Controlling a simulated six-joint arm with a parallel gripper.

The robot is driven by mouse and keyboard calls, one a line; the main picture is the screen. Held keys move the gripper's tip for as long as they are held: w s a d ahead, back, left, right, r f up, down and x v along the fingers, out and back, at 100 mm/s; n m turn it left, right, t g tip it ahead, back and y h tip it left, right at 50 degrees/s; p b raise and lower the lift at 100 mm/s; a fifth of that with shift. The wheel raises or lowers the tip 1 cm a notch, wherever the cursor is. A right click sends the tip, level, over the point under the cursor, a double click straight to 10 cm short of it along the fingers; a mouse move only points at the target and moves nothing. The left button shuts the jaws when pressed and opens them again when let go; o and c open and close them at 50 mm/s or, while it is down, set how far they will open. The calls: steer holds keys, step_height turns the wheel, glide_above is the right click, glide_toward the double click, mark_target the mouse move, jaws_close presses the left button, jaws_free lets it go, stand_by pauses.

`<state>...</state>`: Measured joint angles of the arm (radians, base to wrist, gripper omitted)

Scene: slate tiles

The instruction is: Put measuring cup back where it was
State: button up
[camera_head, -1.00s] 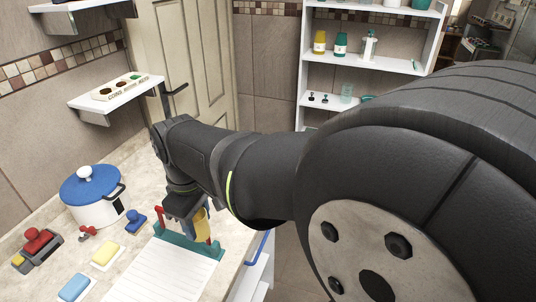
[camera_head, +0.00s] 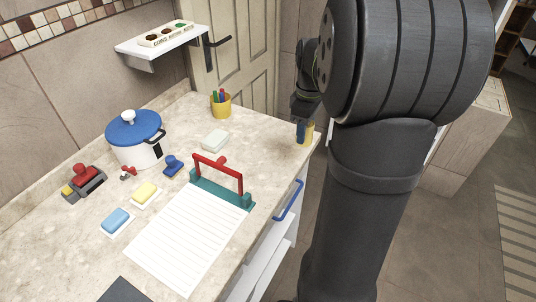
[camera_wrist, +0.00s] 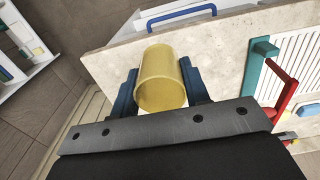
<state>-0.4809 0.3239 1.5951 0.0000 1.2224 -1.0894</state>
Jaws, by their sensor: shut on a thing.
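The measuring cup, a plain yellow cylinder, is in my gripper. In the head view the cup (camera_head: 308,133) is partly hidden behind a blue finger, at the far right corner of the counter. In the wrist view the cup (camera_wrist: 161,90) sits between the two blue fingers, its round opening facing the camera. My gripper (camera_head: 301,130) is shut on it; the fingers also show in the wrist view (camera_wrist: 162,84). I cannot tell whether the cup touches the counter (camera_head: 265,145) or hangs just above it.
A yellow pen cup (camera_head: 220,106), a white dish (camera_head: 214,140) and a blue-lidded pot (camera_head: 135,140) stand further left. A blue drawer handle (camera_head: 288,200) sticks out below the edge.

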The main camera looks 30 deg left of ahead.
steer(key=a+f, duration=0.2)
steer(key=a, duration=0.1)
steer(key=s+a+f, duration=0.1)
steer(key=a+f, duration=0.1)
steer(key=a, duration=0.2)
steer(key=a+f, duration=0.3)
steer(key=a, duration=0.1)
steer(key=shift+s, duration=0.15)
steer(key=shift+a+f, duration=0.1)
steer(key=shift+f, duration=1.85)
steer(key=o, duration=1)
steer(key=shift+f, duration=0.15)
steer(key=shift+c, duration=0.2)
step_height(320, 180, up, 12)
steer(key=shift+r, duration=0.2)
steer(key=shift+f, duration=0.1)
